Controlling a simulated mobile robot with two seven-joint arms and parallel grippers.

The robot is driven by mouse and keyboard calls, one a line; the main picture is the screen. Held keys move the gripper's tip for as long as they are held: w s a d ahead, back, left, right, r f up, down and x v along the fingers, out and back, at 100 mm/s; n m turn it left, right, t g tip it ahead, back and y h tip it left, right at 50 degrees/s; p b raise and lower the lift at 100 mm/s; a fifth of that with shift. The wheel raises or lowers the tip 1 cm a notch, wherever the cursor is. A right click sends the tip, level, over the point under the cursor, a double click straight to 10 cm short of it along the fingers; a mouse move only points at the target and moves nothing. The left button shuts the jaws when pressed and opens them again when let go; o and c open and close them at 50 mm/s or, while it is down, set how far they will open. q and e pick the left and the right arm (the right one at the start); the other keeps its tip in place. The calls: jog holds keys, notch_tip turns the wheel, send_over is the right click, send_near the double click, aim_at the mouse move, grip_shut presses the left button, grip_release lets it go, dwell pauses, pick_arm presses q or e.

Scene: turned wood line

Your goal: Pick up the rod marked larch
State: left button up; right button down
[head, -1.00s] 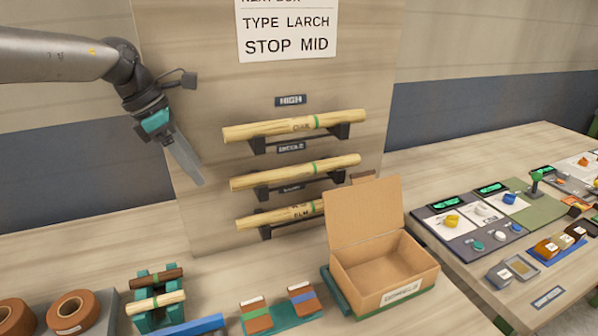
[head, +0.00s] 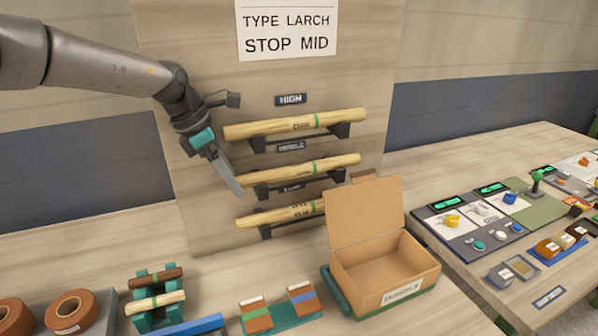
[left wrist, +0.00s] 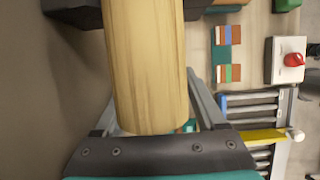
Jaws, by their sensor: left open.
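Three pale rods lie on dark wall brackets in the head view: the high rod (head: 295,125), the middle rod (head: 310,170) and the low rod (head: 280,214). The high rod seems to read oak; I cannot read larch on any rod. My left gripper (head: 238,188) is open at the left end of the middle rod. In the left wrist view a rod end (left wrist: 147,65) fills the space before the open left gripper (left wrist: 155,105), between its fingers in the picture. Whether they touch it is unclear. My right gripper is not in view.
A sign (head: 287,32) above the rods reads type larch, stop mid. An open cardboard box (head: 365,222) stands below right. A rack with short rods (head: 155,322), a teal tray (head: 290,316) and tape rolls (head: 70,312) stand in front. A side table with panels (head: 465,225) is right.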

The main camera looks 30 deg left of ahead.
pick_arm(q)
jog(key=shift+f, duration=0.1)
grip_shut()
dwell(0.6)
